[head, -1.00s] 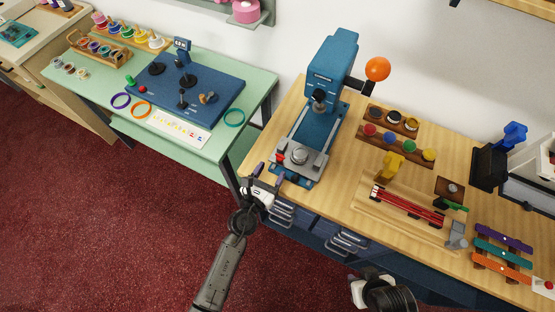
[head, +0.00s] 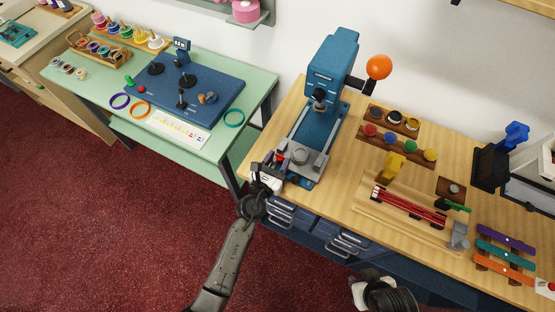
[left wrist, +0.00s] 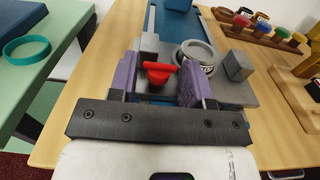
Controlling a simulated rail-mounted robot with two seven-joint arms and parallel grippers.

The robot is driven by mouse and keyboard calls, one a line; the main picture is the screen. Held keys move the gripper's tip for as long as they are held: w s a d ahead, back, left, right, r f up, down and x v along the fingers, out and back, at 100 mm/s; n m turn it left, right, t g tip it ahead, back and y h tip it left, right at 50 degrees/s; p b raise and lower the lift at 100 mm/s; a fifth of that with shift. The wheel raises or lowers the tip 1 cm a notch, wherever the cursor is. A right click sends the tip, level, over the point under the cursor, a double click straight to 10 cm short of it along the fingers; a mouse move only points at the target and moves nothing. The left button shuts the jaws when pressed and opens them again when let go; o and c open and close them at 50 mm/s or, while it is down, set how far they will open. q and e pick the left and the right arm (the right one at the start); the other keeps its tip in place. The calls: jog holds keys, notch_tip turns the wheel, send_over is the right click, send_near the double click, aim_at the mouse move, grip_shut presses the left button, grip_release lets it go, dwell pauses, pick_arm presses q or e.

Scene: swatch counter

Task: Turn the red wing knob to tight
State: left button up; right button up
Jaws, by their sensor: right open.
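The red wing knob (left wrist: 160,72) sits on the grey clamp plate at the front of the blue press. It also shows, small and partly covered, in the head view (head: 280,158). In the left wrist view its wing lies nearly crosswise, from finger to finger. My left gripper (left wrist: 159,82) is open, with its purple fingers on either side of the knob. A narrow gap shows at the left finger; I cannot tell whether the right finger touches the wing. My right gripper (head: 366,288) is low in the head view, away from the knob, its fingertips hard to make out.
The blue press (head: 330,70) with an orange ball (head: 379,67) rises behind the knob. A grey ring (left wrist: 196,54) and a grey block (left wrist: 238,66) stand right of the knob. Paint pots and a xylophone-like set of bars (head: 505,240) lie further right. A green table (head: 85,82) stands left.

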pick_arm(q)
jog(key=c, duration=0.6)
jog(key=m+g+h+b, duration=0.2)
jog(key=h+b, duration=0.1)
jog(key=m+g+h+b, duration=0.1)
jog(key=shift+w+a+f+m+h+b, duration=0.25)
jog(key=shift+a+m+h+b, duration=0.05)
jog(key=shift+m+b, duration=0.1)
jog(key=shift+r+m+g+h+b, duration=0.2)
jog(key=shift+m+g+h+b, duration=0.15)
jog(key=shift+g, duration=0.25)
jog(key=o, duration=1)
jog(key=shift+c, duration=0.2)
jog(key=shift+s, duration=0.1)
jog(key=v, duration=1.3)
jog(key=shift+s+a, duration=0.15)
jog(key=shift+a, duration=0.2)
jog(key=shift+c, duration=0.3)
